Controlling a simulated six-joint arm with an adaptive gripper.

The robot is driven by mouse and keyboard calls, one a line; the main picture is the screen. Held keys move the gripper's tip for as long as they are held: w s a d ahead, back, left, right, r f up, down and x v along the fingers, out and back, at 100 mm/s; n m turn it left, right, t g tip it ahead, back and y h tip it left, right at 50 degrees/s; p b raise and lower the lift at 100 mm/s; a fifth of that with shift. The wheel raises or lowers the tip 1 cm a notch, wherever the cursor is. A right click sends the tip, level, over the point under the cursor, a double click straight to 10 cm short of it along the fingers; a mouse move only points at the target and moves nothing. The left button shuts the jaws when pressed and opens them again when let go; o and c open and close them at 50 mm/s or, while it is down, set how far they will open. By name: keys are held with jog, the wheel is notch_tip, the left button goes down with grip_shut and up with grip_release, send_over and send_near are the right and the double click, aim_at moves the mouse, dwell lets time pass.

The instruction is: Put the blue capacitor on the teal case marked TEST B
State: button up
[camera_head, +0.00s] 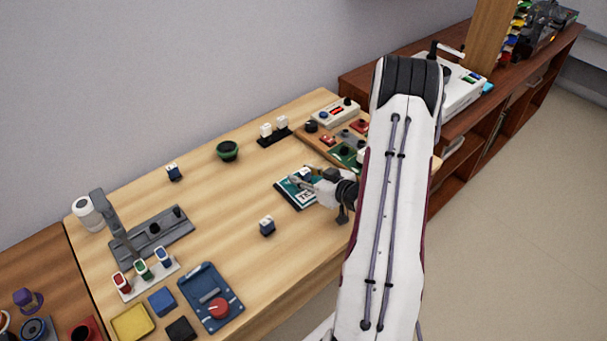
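The teal case (285,195) lies flat near the middle right of the table, with white lettering partly covered by my gripper. My gripper (302,180) is low over the case, reaching in from the right. A small white-topped piece (306,171) shows at its fingers; I cannot tell if it is held or rests on the case. A dark blue block with a white top, like a capacitor, (267,226) stands on the table in front of the case. A similar blue one (173,173) stands near the back edge at the left.
A black-and-green round bowl (228,151) and a black stand with white pieces (274,132) are behind the case. A grey fixture (150,236) stands at left. A blue tray with a red knob (211,297) is in front. Bare wood lies between them.

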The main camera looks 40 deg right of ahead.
jog(key=shift+r, duration=0.15)
dwell(0.3)
jog(key=shift+s+r, duration=0.1)
jog(key=shift+s, duration=0.1)
jog(key=v, duration=1.1)
jog(key=shift+s, duration=0.3)
jog(key=shift+r, duration=0.15)
jog(key=shift+w+r, duration=0.1)
jog(key=shift+w, duration=0.05)
